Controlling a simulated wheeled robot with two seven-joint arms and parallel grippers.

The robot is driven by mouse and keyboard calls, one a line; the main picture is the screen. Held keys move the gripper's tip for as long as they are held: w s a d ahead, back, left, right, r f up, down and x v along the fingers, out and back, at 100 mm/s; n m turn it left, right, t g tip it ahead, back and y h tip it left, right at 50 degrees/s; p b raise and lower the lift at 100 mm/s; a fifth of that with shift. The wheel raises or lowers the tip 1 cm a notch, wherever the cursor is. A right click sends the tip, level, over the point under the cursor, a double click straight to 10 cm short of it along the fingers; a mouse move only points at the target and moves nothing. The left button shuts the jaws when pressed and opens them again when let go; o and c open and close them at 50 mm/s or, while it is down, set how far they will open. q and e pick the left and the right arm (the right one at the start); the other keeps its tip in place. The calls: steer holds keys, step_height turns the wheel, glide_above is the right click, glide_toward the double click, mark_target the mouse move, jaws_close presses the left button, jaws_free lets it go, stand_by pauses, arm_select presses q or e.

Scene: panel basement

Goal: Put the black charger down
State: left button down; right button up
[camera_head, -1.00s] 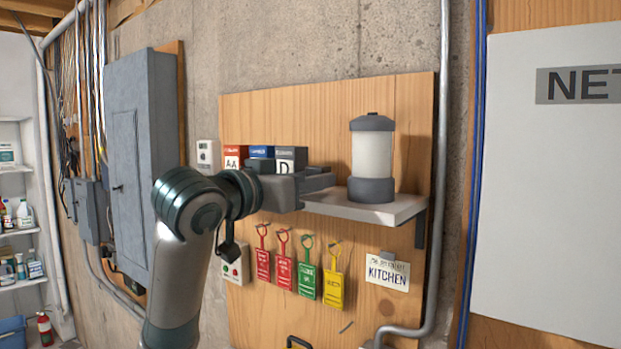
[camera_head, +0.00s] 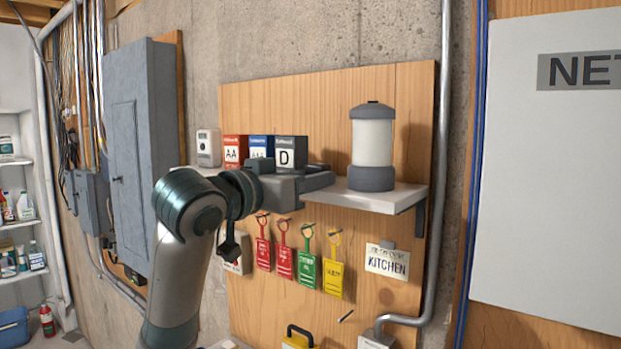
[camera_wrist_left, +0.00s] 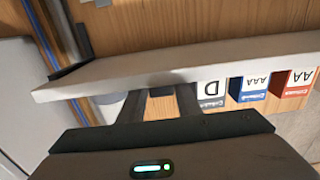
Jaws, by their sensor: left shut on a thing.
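My left gripper (camera_head: 325,179) is at the front edge of the white wall shelf (camera_head: 400,198), left of the lantern. In the left wrist view its two fingers (camera_wrist_left: 160,94) reach to the shelf edge (camera_wrist_left: 190,68) and are shut on a small dark block, the black charger (camera_wrist_left: 160,91). Only a little of the charger shows between the fingers. In the head view it is mostly hidden by the gripper, and I cannot tell whether it touches the shelf. My right gripper is not in view.
A grey and white lantern (camera_head: 372,145) stands on the shelf's right part. Red AA (camera_head: 235,150), blue AAA (camera_head: 260,146) and grey D (camera_head: 291,152) battery boxes stand at the left. Coloured tags (camera_head: 307,270) and a KITCHEN sign (camera_head: 387,262) hang below.

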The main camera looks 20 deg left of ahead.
arm_select(q)
steer(key=c, duration=1.3)
jaws_free()
steer(key=shift+r+p, duration=0.4)
steer(key=shift+r, duration=0.2)
steer(key=b+v, duration=0.7)
steer(key=v, duration=0.5)
